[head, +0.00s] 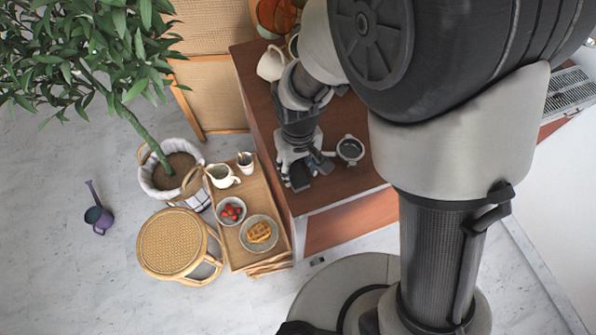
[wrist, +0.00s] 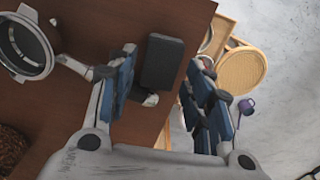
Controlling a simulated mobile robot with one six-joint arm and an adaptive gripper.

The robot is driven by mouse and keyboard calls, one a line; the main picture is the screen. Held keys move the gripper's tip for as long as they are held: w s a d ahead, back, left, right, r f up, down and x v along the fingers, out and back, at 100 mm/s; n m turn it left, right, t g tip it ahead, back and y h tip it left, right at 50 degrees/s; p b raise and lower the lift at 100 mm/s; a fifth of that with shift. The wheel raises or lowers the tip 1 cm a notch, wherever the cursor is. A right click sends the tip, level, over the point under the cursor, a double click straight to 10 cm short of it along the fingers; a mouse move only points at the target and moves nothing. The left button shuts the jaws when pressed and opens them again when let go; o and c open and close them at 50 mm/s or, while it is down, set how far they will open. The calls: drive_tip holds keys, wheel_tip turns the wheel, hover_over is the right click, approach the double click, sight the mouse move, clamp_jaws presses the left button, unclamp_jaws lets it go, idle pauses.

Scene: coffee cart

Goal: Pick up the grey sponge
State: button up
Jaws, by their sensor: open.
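The grey sponge (wrist: 163,62) is a dark, flat block on the brown cart top (wrist: 90,30), near its edge, in the wrist view. My gripper (wrist: 165,78) is open, its blue-padded fingers on either side of the sponge's place in that picture. Its lower end is partly covered by nothing but sits close to a pale handle end. I cannot tell how high the fingers are above it. In the head view my gripper (head: 306,174) hangs over the cart's front left corner, where the sponge is hard to separate from the dark fingers.
A portafilter (head: 350,149) lies right of my gripper, close by; it shows at the wrist view's left (wrist: 27,45). A cream jug (head: 271,64) stands further back. Left of the cart are a wooden tray (head: 237,261) with dishes, a wicker stool (head: 172,243) and a potted plant (head: 178,171).

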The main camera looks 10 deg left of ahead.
sight(297, 175)
wheel_tip(297, 175, down, 4)
drive_tip(key=shift+a+r+b, duration=0.1)
drive_tip(key=shift+b, duration=0.5)
drive_tip(key=shift+c, duration=0.3)
drive_tip(key=c, duration=0.7)
